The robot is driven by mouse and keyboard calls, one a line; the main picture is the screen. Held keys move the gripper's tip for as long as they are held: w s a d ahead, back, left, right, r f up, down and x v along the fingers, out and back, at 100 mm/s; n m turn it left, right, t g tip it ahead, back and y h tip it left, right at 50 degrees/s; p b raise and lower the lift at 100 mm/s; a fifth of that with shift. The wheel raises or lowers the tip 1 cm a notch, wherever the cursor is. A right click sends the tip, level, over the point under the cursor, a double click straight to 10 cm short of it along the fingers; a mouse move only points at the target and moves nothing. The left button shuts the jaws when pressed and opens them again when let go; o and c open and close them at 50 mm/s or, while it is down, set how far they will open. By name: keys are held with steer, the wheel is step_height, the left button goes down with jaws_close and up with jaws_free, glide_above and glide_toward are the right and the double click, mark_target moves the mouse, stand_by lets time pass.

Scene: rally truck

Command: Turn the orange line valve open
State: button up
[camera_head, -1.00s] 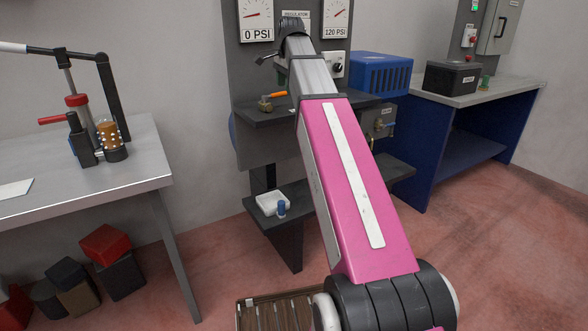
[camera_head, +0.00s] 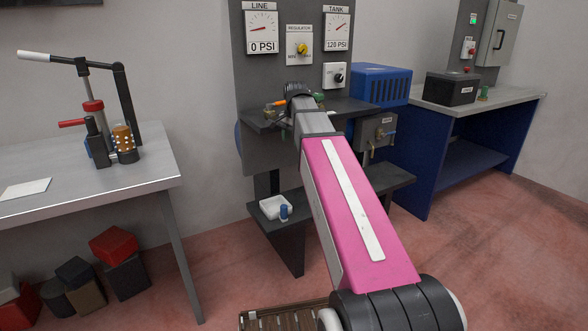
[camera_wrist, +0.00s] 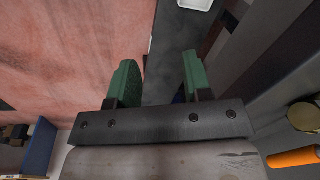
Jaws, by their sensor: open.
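The orange line valve handle (camera_head: 277,103) is at the upper shelf of the dark panel, just left of my wrist in the head view. In the wrist view the orange handle (camera_wrist: 293,157) lies at the lower right corner, beside its brass valve body (camera_wrist: 305,113). My gripper (camera_wrist: 160,77) is open, with green fingers apart and nothing between them. The handle is outside the fingers, to their right in the wrist view. In the head view my arm and wrist hide most of the gripper and part of the shelf. The LINE gauge (camera_head: 262,30) reads 0 PSI.
The TANK gauge (camera_head: 337,28) reads 120 PSI, beside a yellow regulator knob (camera_head: 302,49). A lower shelf (camera_head: 385,184) holds a white object (camera_head: 274,207). A blue box (camera_head: 380,84) stands to the right. A metal table (camera_head: 90,187) is at left.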

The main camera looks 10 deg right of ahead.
mark_target(278, 104)
step_height(278, 104, down, 10)
steer(key=s+n, duration=0.2)
steer(key=s, duration=0.1)
steer(key=shift+f, duration=0.15)
